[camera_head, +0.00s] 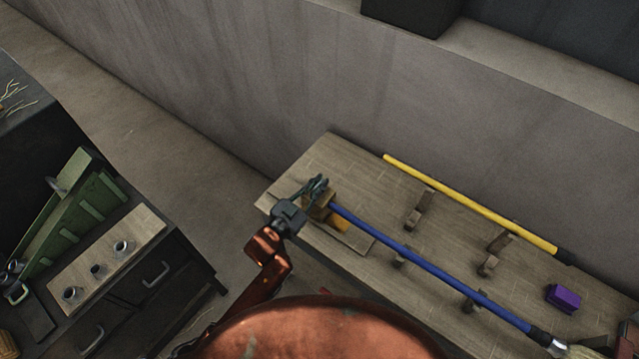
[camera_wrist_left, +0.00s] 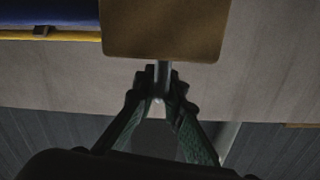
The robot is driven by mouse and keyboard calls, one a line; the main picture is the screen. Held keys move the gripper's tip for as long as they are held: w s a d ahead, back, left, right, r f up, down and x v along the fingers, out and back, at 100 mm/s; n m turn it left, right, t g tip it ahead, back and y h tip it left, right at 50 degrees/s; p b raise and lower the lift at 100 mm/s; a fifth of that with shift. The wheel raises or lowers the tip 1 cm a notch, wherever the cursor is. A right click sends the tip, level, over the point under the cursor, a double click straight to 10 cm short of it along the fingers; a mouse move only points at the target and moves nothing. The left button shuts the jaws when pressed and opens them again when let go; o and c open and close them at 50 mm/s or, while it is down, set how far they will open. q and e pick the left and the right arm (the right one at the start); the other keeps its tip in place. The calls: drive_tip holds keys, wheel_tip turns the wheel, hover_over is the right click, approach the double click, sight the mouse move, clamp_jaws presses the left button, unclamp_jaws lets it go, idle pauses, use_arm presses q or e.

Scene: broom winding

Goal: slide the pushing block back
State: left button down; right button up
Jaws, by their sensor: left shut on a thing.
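The pushing block (camera_head: 324,200) is a tan wooden block near the left end of the workbench (camera_head: 340,150), at the left end of the blue broom handle (camera_head: 415,255). In the left wrist view the block (camera_wrist_left: 163,30) fills the top middle, with a short metal rod coming out of it. My left gripper (camera_head: 316,187) is at the block, and its fingers (camera_wrist_left: 160,82) are shut around that rod. The gripper partly hides the block in the head view. I cannot tell whether the block touches the handle's end. My right gripper is not in view.
A yellow handle (camera_head: 470,207) lies along the bench's wall side. Wooden supports (camera_head: 419,211) stand on the bench. A purple block (camera_head: 563,298) and broom bristles (camera_head: 588,352) are at the right. A dark cabinet (camera_head: 130,290) with a green rack (camera_head: 75,210) stands at the left.

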use_arm(q)
drive_tip(key=shift+d, duration=0.1)
drive_tip(key=w+a+p, duration=0.1)
drive_tip(key=w+a, duration=0.8)
drive_tip(key=a, duration=0.3)
drive_tip(key=shift+a, duration=0.3)
drive_tip(key=shift+r, duration=0.1)
drive_tip(key=c, duration=2)
unclamp_jaws()
drive_tip(key=shift+w+a, duration=0.1)
drive_tip(key=v, duration=1.2)
